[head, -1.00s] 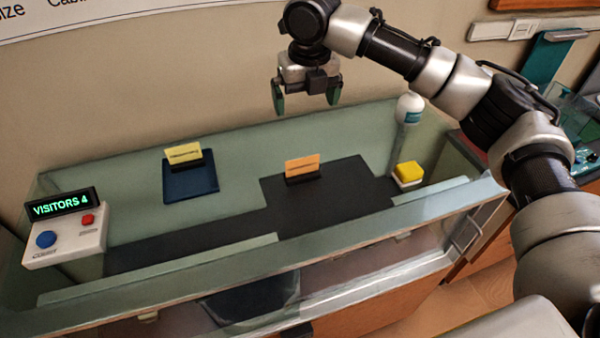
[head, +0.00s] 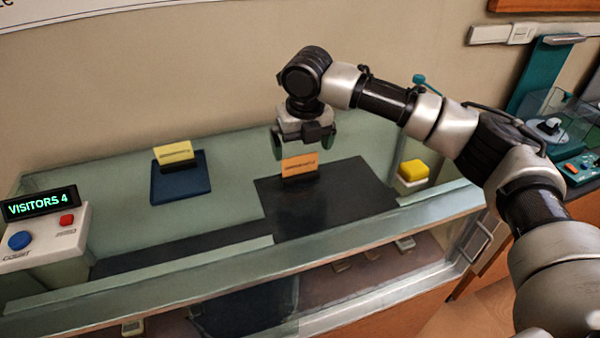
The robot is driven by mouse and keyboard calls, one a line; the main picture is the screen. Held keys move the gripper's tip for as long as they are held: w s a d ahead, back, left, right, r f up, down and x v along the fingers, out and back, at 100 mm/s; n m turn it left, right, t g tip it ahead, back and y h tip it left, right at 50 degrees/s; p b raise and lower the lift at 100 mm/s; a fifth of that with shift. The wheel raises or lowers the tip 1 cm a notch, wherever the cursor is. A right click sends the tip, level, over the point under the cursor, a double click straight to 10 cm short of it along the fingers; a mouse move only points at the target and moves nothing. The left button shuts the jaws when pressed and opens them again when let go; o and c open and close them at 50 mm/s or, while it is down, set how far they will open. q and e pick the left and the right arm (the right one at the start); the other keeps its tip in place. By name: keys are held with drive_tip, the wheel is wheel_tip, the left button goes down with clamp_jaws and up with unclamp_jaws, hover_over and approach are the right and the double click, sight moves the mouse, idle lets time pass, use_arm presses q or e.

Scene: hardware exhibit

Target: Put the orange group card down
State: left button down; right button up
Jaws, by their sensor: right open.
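The orange group card (head: 299,166) stands upright, slightly tilted, in a dark holder on the black mat (head: 335,205) on the glass case. My right gripper (head: 304,148) is open and hangs directly above the card, its green-tipped fingers to either side of the card's top. The card does not appear gripped; whether a finger touches it I cannot tell. My left gripper is not in view.
A yellow card (head: 174,153) stands on a blue pad (head: 181,186) to the left. A counter box (head: 40,236) reading "VISITORS 4" with blue and red buttons is at far left. A yellow button (head: 412,170) is right of the mat. The wall is behind.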

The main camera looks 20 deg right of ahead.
sight(300, 156)
drive_tip(key=f, duration=0.2)
drive_tip(key=f+p, duration=0.1)
drive_tip(key=w+f+p, duration=0.1)
drive_tip(key=f, duration=0.1)
drive_tip(key=shift+a+f, duration=0.1)
drive_tip(key=shift+f, duration=0.5)
drive_tip(key=c, duration=0.7)
drive_tip(key=shift+r, duration=0.1)
